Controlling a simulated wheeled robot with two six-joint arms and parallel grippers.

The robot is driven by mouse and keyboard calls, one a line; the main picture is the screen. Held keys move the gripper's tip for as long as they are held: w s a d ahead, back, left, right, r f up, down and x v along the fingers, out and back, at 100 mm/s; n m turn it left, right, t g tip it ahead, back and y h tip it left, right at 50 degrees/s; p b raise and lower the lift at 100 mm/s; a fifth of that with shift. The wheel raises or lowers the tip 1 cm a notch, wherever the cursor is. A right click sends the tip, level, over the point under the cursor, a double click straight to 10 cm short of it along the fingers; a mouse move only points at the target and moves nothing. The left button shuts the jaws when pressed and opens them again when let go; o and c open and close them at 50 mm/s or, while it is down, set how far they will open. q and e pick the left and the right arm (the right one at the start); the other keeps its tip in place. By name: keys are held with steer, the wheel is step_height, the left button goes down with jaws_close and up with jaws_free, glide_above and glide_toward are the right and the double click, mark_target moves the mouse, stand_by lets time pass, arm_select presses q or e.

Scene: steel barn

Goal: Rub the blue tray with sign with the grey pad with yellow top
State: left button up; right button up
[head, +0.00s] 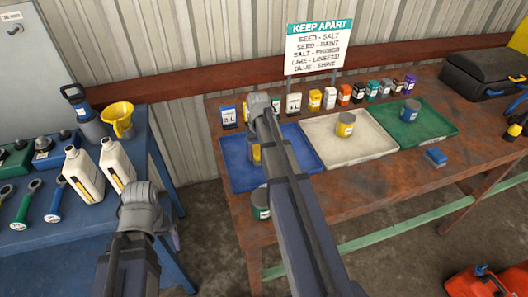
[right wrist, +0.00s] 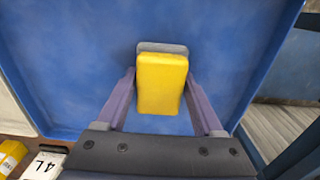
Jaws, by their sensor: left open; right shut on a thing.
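The blue tray (head: 230,178) lies at the left end of the brown workbench, and its blue floor fills most of the right wrist view (right wrist: 70,60). In the head view my right arm partly hides tray and pad (head: 256,156). My left gripper (head: 150,222) is by the blue table's right edge, its fingers mostly hidden.
A white tray (head: 325,150) with a yellow tin (head: 345,125) and a green tray (head: 435,122) with a dark tin (head: 410,110) lie to the right. A green-labelled tin (head: 261,203) stands before the blue tray. A blue block (head: 436,156) and bottles (head: 84,174) are nearby.

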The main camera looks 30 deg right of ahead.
steer(key=shift+w+a+f, duration=0.1)
steer(key=shift+w+a, duration=0.05)
steer(key=shift+a, duration=0.7)
steer(key=shift+w+a, duration=0.1)
steer(key=shift+a, duration=0.7)
steer(key=shift+w+a+r+p, duration=0.1)
steer(key=shift+w+r+p, duration=0.05)
steer(key=shift+r+p, duration=0.4)
step_height(320, 180, up, 5)
steer(key=p, duration=0.4)
steer(key=shift+p, duration=0.35)
step_height(320, 180, up, 3)
steer(key=p, duration=0.3)
steer(key=shift+f, duration=0.1)
